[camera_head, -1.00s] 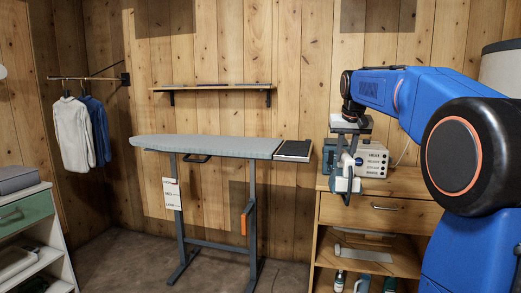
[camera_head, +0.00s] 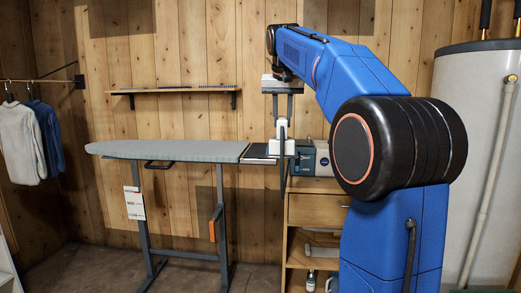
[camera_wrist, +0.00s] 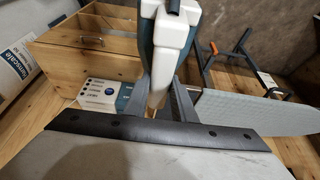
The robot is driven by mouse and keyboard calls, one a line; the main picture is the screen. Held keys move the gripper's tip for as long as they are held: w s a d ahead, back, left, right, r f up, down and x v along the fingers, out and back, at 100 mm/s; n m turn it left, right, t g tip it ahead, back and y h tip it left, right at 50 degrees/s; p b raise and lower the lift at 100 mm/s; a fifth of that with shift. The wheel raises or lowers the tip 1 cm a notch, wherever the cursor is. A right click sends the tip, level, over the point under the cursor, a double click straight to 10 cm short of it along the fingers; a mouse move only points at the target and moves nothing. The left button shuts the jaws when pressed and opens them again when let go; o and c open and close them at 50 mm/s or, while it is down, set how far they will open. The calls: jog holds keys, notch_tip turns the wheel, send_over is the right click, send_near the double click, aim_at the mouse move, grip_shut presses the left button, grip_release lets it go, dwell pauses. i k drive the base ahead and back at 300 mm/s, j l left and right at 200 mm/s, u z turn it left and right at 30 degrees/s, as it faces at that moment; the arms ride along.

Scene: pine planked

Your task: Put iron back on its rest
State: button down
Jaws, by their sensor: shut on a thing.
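My gripper (camera_head: 283,122) is shut on the white and teal iron (camera_head: 289,147), which hangs below it. In the wrist view the iron (camera_wrist: 168,45) sits between my fingers (camera_wrist: 158,98). In the head view the iron is in front of the gap between the board's right end and the cabinet. The dark, flat rest (camera_head: 258,153) is at the right end of the grey ironing board (camera_head: 170,150). The iron overlaps the rest's right edge in the picture; I cannot tell whether they touch.
A white and teal box (camera_head: 318,157) with labels stands on the wooden cabinet (camera_head: 318,209), close right of the iron. A wall shelf (camera_head: 175,90) is behind the board. Clothes (camera_head: 22,140) hang at left; a white tank (camera_head: 470,150) stands at right.

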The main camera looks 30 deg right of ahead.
aim_at(262, 149)
jog(key=i+l, duration=0.2)
jog(key=i, duration=0.2)
jog(key=i+l, duration=0.2)
jog(key=i, duration=0.25)
jog(key=i+l, duration=0.2)
jog(key=i, duration=0.2)
